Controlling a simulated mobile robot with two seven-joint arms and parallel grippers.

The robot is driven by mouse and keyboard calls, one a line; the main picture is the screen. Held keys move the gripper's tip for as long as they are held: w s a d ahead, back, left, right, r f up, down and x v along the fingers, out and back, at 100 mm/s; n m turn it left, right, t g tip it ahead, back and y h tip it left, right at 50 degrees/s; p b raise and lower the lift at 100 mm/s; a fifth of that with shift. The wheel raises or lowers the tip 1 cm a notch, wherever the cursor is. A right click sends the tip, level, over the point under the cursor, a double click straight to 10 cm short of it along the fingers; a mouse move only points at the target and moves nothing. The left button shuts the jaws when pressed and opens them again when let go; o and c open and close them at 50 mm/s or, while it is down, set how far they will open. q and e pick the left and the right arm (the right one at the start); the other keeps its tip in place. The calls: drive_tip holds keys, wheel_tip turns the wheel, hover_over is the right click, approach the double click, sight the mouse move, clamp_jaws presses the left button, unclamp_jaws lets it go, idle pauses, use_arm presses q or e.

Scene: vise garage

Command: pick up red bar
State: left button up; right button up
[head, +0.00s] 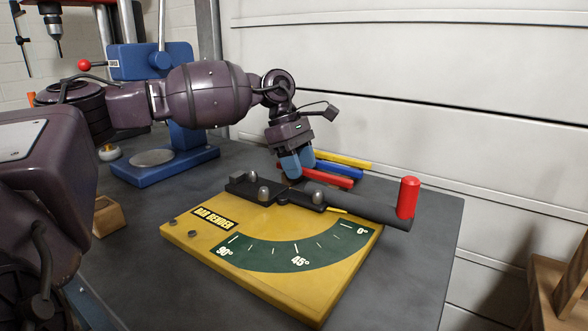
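The red bar (334,180) lies on the grey bench behind the bar bender, in front of a blue bar (337,172) and a yellow bar (345,160). My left gripper (297,166) points down with blue fingertips at the left ends of the bars. The fingers hide part of the red bar's left end. The two fingers show close together from this angle, and I cannot tell whether they touch or grip the bar. My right gripper is not in view.
The yellow bar bender (290,285) with an angle scale stands in front of the bars. Its dark lever (365,206) with a red handle (407,198) reaches right. A blue drill press (185,165) stands at the back left. A white panelled wall (430,90) rises behind the bench.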

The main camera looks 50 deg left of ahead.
use_arm(q)
clamp_jaws()
drive_tip(key=shift+r, duration=0.3)
wheel_tip(320, 180, up, 20)
drive_tip(key=p, duration=0.3)
drive_tip(key=shift+p, duration=0.35)
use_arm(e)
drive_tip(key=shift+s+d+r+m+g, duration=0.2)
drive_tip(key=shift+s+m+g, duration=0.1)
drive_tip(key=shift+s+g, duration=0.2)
